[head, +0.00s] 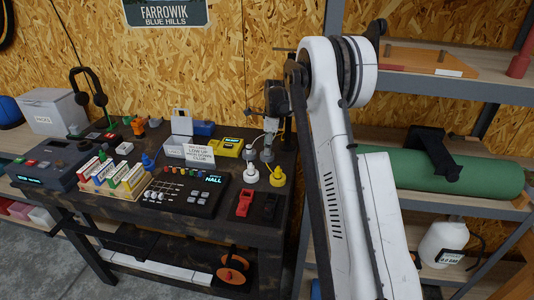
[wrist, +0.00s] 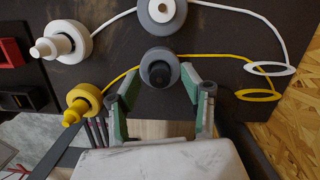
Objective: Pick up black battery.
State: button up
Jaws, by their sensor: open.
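A black block (head: 264,207), which looks like the black battery, lies on the dark bench near its right front corner, beside a similar red block (head: 244,203). In the wrist view the black block (wrist: 22,99) is at the left edge, below the red one (wrist: 12,53). My gripper (wrist: 158,97) is open and empty, well to the right of the black block in that view. A grey round piece with a black knob (wrist: 159,72) sits just beyond and between its fingertips.
White (head: 251,176) and yellow (head: 277,179) corded plugs stand between my gripper and the blocks. A black control panel (head: 185,192) lies left of them. A yellow box (head: 228,148) and white sign (head: 199,154) stand behind. Shelves with a green roll (head: 395,168) are right.

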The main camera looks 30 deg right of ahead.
jog(key=shift+f, duration=0.55)
grip_shut()
jog(key=shift+r, duration=0.15)
